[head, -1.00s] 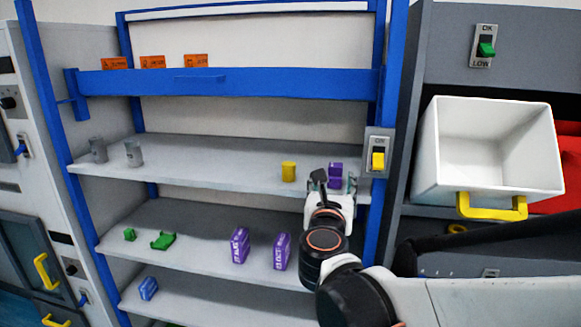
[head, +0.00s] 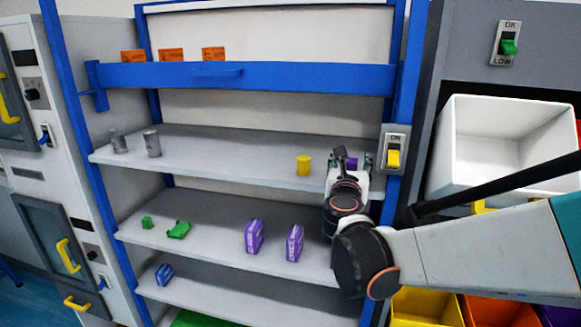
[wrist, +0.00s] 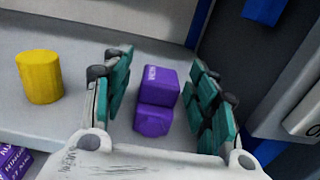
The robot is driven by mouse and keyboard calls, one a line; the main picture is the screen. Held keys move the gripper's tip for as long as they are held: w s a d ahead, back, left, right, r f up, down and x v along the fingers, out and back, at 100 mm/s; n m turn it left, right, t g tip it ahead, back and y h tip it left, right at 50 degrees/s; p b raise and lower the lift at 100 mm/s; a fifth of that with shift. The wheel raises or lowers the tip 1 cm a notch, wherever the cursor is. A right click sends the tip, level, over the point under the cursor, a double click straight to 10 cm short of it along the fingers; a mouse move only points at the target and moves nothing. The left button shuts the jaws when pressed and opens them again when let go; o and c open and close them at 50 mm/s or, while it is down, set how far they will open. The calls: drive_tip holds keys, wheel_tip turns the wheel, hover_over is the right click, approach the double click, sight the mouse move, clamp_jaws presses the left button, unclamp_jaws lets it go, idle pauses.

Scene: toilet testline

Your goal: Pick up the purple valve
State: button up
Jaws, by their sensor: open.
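The purple valve (wrist: 156,99) stands on the upper shelf (head: 240,156), near its right end. In the wrist view it lies between the two teal-padded fingers of my gripper (wrist: 160,92), with a visible space on each side. My gripper (head: 346,162) is open and reaches in over the shelf from the front. In the head view my gripper hides most of the valve, and only a bit of purple (head: 351,163) shows.
A yellow cylinder (head: 304,166) stands just left of my gripper. A post with a yellow switch (head: 393,157) is close on the right. Two grey cylinders (head: 152,144) stand far left. Purple boxes (head: 254,236) sit on the shelf below.

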drive_tip(key=c, duration=1.1)
drive_tip(key=shift+c, duration=0.7)
drive_tip(key=shift+r, duration=0.1)
